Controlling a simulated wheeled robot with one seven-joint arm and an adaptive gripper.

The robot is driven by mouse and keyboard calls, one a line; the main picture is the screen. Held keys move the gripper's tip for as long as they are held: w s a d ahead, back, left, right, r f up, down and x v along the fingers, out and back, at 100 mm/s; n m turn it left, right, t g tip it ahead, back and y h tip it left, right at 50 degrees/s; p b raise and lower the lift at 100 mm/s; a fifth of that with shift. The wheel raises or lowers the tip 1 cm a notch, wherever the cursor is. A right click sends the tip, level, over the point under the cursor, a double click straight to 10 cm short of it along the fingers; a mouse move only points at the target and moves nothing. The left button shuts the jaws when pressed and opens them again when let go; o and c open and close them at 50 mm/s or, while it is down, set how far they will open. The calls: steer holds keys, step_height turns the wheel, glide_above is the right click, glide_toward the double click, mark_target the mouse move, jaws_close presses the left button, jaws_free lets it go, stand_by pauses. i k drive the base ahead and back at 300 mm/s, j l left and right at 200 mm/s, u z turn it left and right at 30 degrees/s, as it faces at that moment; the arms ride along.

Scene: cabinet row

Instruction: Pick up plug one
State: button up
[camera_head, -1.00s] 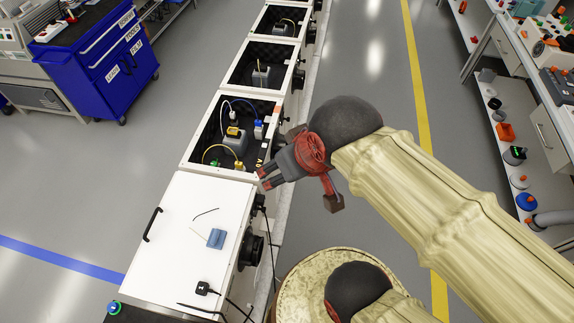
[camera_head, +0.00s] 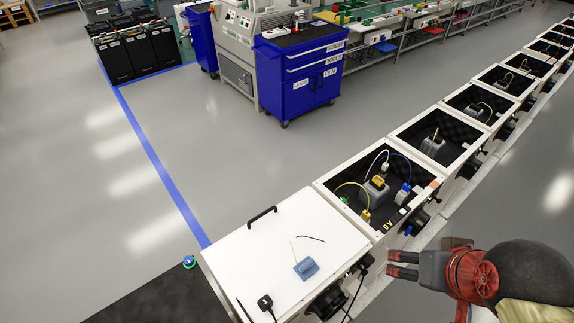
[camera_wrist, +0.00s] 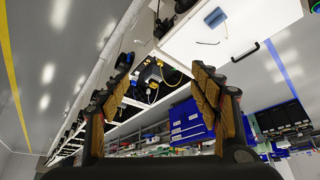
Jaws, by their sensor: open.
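The open black-lined box (camera_head: 328,184) holds several small plugs with cables. A grey block with a yellow top (camera_head: 377,185) sits in the middle. I cannot tell which one is plug one. My gripper (camera_head: 390,264) is open and empty, outside the box, beside its near right corner. In the wrist view my gripper's fingers (camera_wrist: 165,82) are spread, with the box's contents (camera_wrist: 150,78) showing small and distant between them.
A white closed lid (camera_head: 265,250) with a black handle (camera_head: 262,214) adjoins the box; a blue piece (camera_head: 306,268) lies on it. More open boxes (camera_head: 433,144) run to the upper right. A blue tool cabinet (camera_head: 300,75) stands behind.

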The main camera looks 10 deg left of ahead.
mark_target(264, 303)
steer(key=u, duration=1.55)
steer(key=j+z, duration=0.2)
steer(key=j, duration=0.2)
steer(key=k+j+z, duration=0.2)
steer(key=j, duration=0.2)
steer(key=j+z, duration=0.25)
steer(key=j, duration=0.15)
steer(key=k+j+z, duration=0.2)
steer(key=j, duration=0.2)
steer(key=j+z, duration=0.2)
steer(key=j, duration=0.15)
